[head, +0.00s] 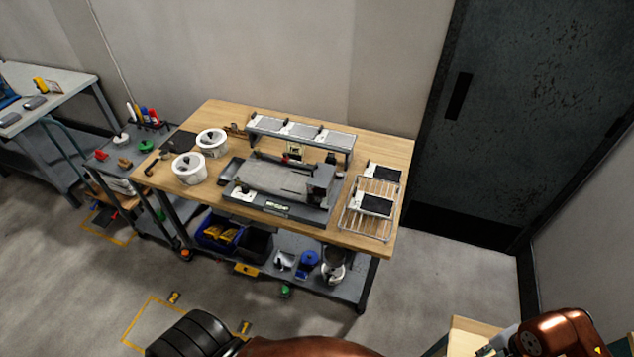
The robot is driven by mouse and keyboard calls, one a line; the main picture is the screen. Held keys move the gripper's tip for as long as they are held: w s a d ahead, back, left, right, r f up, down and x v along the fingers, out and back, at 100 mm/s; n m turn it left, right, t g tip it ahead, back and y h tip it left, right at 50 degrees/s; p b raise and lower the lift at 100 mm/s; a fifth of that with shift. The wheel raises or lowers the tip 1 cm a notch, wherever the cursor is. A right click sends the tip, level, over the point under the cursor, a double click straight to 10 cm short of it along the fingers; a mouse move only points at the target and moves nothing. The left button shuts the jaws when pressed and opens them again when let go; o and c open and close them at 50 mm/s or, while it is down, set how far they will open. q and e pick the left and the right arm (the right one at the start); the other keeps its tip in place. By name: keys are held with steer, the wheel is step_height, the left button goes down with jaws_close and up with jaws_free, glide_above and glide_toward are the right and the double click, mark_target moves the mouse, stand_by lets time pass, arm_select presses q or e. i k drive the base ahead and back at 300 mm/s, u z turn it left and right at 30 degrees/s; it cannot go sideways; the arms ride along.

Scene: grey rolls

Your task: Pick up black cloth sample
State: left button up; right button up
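Two small black cloth-like pieces with white edges sit on a wire rack (352,221) at the right end of the wooden table. The nearer black piece (376,206) lies toward the rack's middle and the farther black piece (386,172) lies at its back. A flat dark sheet (178,141) also lies at the table's left end; I cannot tell whether it is cloth. Parts of my copper and black arms show along the bottom edge, well short of the table. I see no fingertips of either gripper.
The wooden table (222,112) also holds two white round tubs (188,168) (212,142), a grey roller device (275,180) and a raised shelf (300,132). Bins stand on its lower shelf. A cart (108,160) is at left, a dark door (500,120) at right.

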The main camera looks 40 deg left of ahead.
mark_target(380, 206)
steer(key=u, duration=1.1)
steer(key=i, duration=1.45)
steer(key=u, duration=0.55)
